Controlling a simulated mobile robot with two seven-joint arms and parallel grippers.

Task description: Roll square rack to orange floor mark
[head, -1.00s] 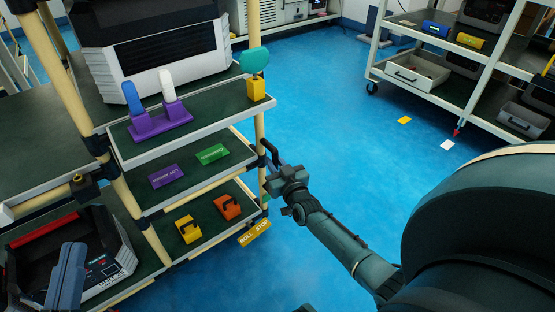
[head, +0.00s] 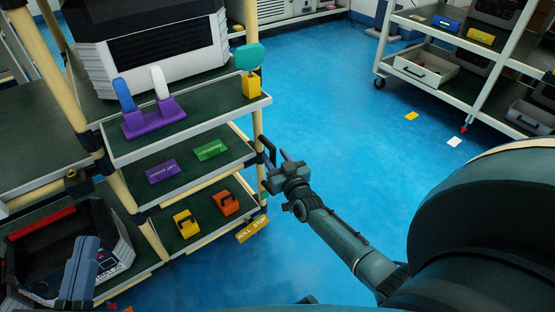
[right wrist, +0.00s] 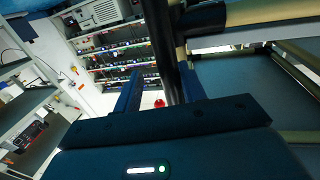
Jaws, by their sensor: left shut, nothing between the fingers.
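The rack with cream posts and dark green shelves (head: 222,134) fills the left of the head view. My right gripper (head: 275,160) is beside its front right post, at a dark upright handle (head: 267,152). In the right wrist view its fingers (right wrist: 160,90) stand apart, with a dark bar (right wrist: 165,45) showing between them; contact cannot be told. My left gripper (head: 84,250) is shut and empty at the lower left, in front of the lower shelf. A yellow-orange floor mark (head: 411,116) lies on the blue floor, right of the rack and apart from it.
Another rack on casters (head: 425,82) stands at the upper right. Blue floor (head: 335,110) between the racks is clear. A yellow "ROLL STOP" tag (head: 252,229) is at the near rack's bottom edge.

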